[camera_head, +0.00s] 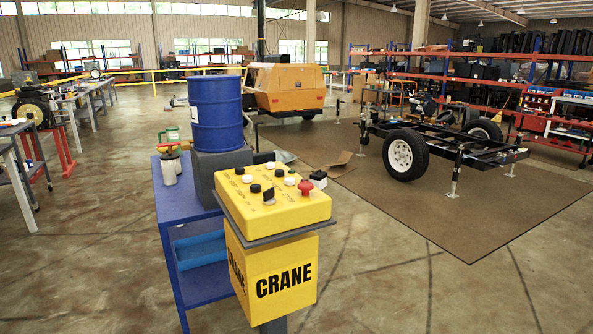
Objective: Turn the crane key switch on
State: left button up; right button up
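A yellow crane control box (274,208) stands on a post in the middle foreground, above a yellow panel marked CRANE (283,283). Its sloping top carries several black and white round buttons and a red mushroom button (305,187) at the right. A black upright piece near the front middle looks like the key switch (268,195); its on or off position is too small to tell. Neither of my grippers is in view.
A blue table (205,284) stands left of and behind the box, with a blue drum (216,113) on a dark block and a white container (170,169). A wheeled trailer frame (440,140) stands at the right on a brown mat (470,208). The floor right of the box is clear.

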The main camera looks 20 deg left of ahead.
aim_at(269, 198)
jog(key=i, duration=0.7)
jog(key=u, duration=1.05)
